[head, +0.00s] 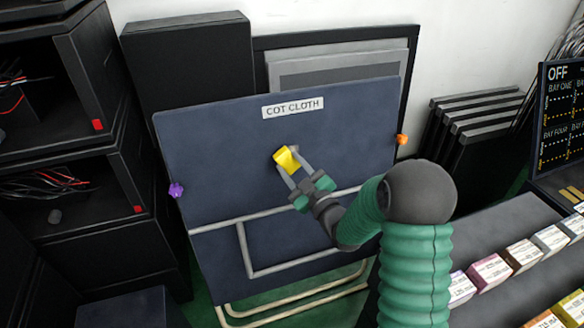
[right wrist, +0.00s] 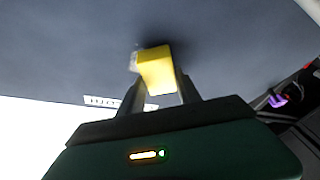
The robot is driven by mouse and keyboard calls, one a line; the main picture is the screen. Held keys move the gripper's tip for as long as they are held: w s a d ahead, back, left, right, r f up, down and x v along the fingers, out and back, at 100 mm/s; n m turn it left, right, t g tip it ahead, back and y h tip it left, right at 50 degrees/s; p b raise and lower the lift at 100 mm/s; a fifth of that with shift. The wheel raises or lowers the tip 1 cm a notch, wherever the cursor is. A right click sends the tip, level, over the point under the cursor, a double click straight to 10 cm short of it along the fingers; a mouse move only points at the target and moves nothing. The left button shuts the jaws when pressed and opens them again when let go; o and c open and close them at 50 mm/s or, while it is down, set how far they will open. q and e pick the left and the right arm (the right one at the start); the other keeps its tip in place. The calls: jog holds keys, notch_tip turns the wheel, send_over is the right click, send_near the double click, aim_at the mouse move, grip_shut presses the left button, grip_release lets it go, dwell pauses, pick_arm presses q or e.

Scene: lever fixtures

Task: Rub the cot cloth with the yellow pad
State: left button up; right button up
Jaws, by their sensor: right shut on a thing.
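The cot cloth (head: 220,150) is a dark blue panel, tilted upright, with a white label reading COT CLOTH (head: 292,107) near its top edge. The yellow pad (head: 286,158) is at the middle of the panel, below the label. My right gripper (head: 288,168) is shut on the pad, which shows between its fingers in the right wrist view (right wrist: 157,72). The pad is close against the dark cloth surface there; I cannot tell for certain whether it touches. A small pale thing shows just behind the pad, mostly hidden. My left gripper is not in view.
A purple knob (head: 176,189) and an orange knob (head: 402,139) sit at the panel's side edges. Pale tubes (head: 245,255) cross its lower part. Dark cabinets with red cables stand left. Several small boxes (head: 490,271) line a shelf at right, below a lettered board (head: 562,115).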

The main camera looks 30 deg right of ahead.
jog(key=shift+w+d+f, duration=0.1)
jog(key=shift+w+d, duration=0.05)
jog(key=shift+w, duration=0.4)
jog(key=shift+b, duration=0.65)
jog(key=shift+w, duration=0.1)
dwell(0.5)
jog(key=shift+s+a+r, duration=0.2)
jog(key=shift+s+a, duration=0.05)
jog(key=shift+s, duration=0.7)
jog(key=shift+s+a+r, duration=0.2)
jog(key=shift+s, duration=0.7)
jog(key=shift+s+a+r, duration=0.2)
jog(key=shift+s+a, duration=0.05)
jog(key=shift+s, duration=0.7)
